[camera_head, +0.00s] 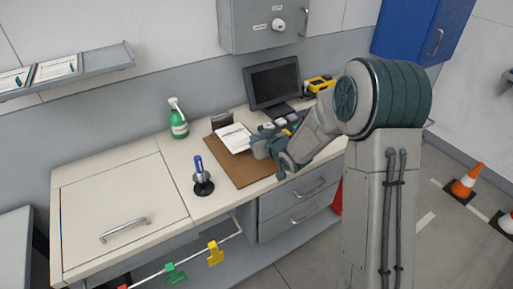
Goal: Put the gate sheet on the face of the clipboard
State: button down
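The clipboard (246,174) is a brown board lying flat on the counter, with a dark clip (223,120) at its far end. The white gate sheet (234,137), with a few printed lines, is over the far part of the clipboard. I cannot tell whether the sheet rests on the board or is held just above it. My gripper (255,148) is at the sheet's right edge, over the clipboard, and seems to meet the sheet. The fingertips are too small and too hidden to show whether they are shut on it.
A monitor (273,83) and a yellow device (320,84) are behind. The counter's left part (110,200) is clear.

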jog(key=shift+a+f+p, duration=0.1)
jog(key=shift+f+p, duration=0.45)
jog(key=shift+f, duration=1.5)
jog(key=shift+f+b, duration=0.2)
jog(key=shift+b, duration=0.1)
jog(key=c, duration=1.7)
grip_release()
jog(key=shift+r, duration=0.2)
